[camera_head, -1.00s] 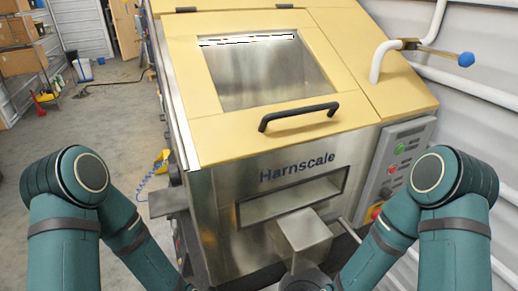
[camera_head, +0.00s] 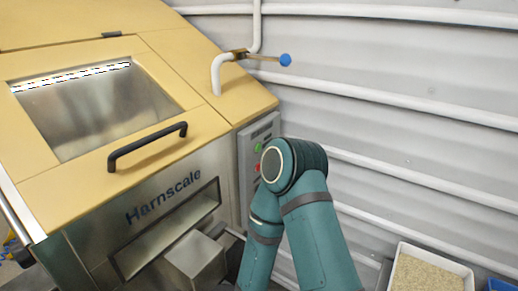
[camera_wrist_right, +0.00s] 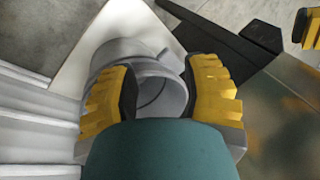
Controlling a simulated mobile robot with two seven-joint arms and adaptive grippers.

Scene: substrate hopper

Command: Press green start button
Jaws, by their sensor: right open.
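The green start button (camera_head: 257,147) is a small round button on the grey control panel (camera_head: 245,165) at the right side of the hopper machine. In the head view my right arm stands just to the right of the panel and covers part of it. My right gripper (camera_wrist_right: 160,72) shows in the right wrist view with its two yellow fingers apart and nothing held. It is outside the head view, and no button shows between its fingers. A yellow and black piece (camera_wrist_right: 312,28) at that view's right edge looks like a finger of my left gripper, mostly cut off.
A red button (camera_head: 257,167) sits below the green one. The Harnscale hopper (camera_head: 90,225) with its black lid handle (camera_head: 147,147) fills the left. A white pipe with a blue-knobbed lever (camera_head: 285,60) rises behind. A white tray of grain-like material (camera_head: 393,283) stands at lower right.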

